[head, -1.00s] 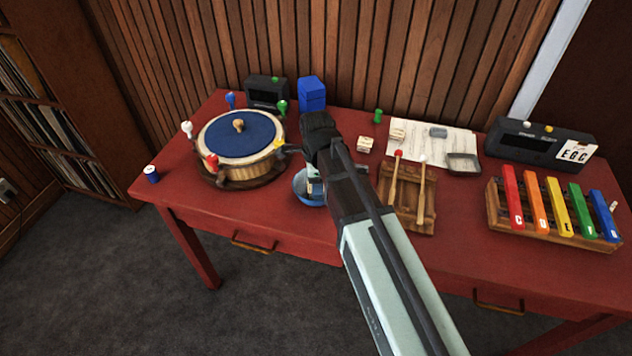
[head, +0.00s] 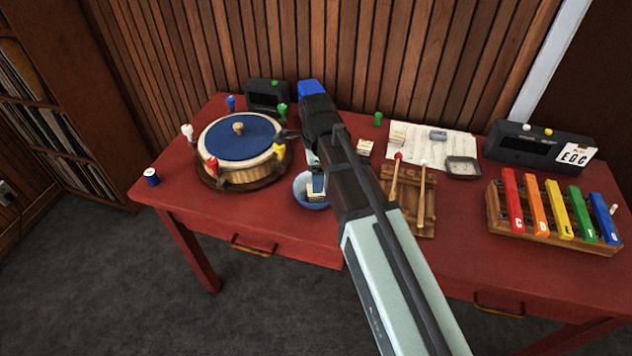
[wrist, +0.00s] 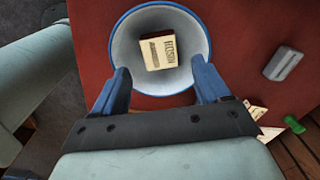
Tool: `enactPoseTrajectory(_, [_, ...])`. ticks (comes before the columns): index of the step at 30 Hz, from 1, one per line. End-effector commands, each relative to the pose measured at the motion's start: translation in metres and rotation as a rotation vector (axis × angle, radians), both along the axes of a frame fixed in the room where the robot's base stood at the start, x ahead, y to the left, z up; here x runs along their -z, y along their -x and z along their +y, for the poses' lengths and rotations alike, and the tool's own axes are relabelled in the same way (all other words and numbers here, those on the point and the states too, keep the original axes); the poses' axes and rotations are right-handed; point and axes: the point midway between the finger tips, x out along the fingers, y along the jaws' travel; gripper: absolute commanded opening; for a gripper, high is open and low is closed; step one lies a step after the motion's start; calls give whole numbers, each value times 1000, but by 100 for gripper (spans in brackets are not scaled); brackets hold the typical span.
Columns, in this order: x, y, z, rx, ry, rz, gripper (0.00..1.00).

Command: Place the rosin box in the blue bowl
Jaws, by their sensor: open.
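The rosin box (wrist: 158,50), cream with dark lettering, lies inside the blue bowl (wrist: 116,57) in the wrist view. In the head view the blue bowl (head: 301,193) stands near the front edge of the red table, with the rosin box (head: 316,188) inside, partly hidden by my arm. My gripper (wrist: 160,68) is open and empty above the bowl, its blue fingers apart at either side of the box and clear of it. In the head view my gripper's fingers are mostly hidden behind the arm.
A round drum-like stand (head: 240,150) with coloured pegs is left of the bowl.

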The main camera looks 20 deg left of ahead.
Motion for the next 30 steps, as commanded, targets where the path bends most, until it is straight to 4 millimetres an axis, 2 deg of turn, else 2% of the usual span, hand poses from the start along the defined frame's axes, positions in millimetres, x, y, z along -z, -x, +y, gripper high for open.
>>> enactPoseTrajectory(6, [-34,-1,1,0,-2,-2,75])
enactPoseTrajectory(15, [-66,-1,0,0,0,0,75])
enactPoseTrajectory(21, [-74,0,0,0,0,0,75])
enactPoseTrajectory(30, [-74,0,0,0,0,0,75])
